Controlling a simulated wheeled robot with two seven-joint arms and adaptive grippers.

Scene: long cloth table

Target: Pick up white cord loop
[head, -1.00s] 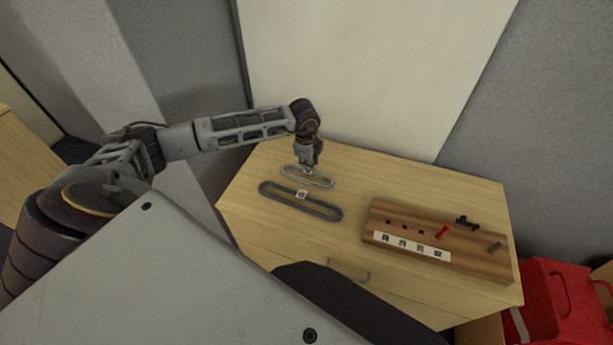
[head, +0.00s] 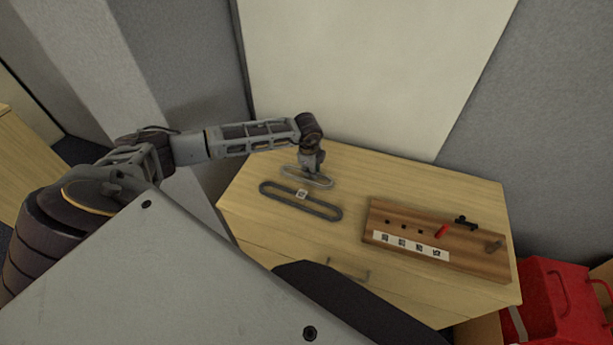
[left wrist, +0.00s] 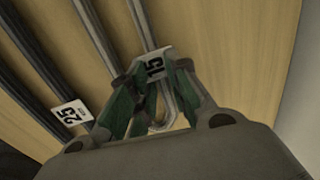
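The white cord loop (head: 290,170) is a narrow, long pale loop lying near the back left of the wooden table. It also shows in the left wrist view (left wrist: 141,18), with a white tag marked 15 (left wrist: 155,65) on it. My left gripper (head: 312,176) points down over the right part of this loop. In the left wrist view its green-padded fingers (left wrist: 158,75) stand apart on either side of the tag and one strand. The rounded end of the loop shows between them. Whether the pads touch the cord is unclear. My right gripper is out of view.
A dark loop (head: 325,212) with a tag marked 25 (left wrist: 70,114) lies just in front of the white one. A brown wooden board (head: 470,262) with pegs, a red piece and labels is at the right. A wall panel rises behind the table. A red bag (head: 560,300) stands beyond the right edge.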

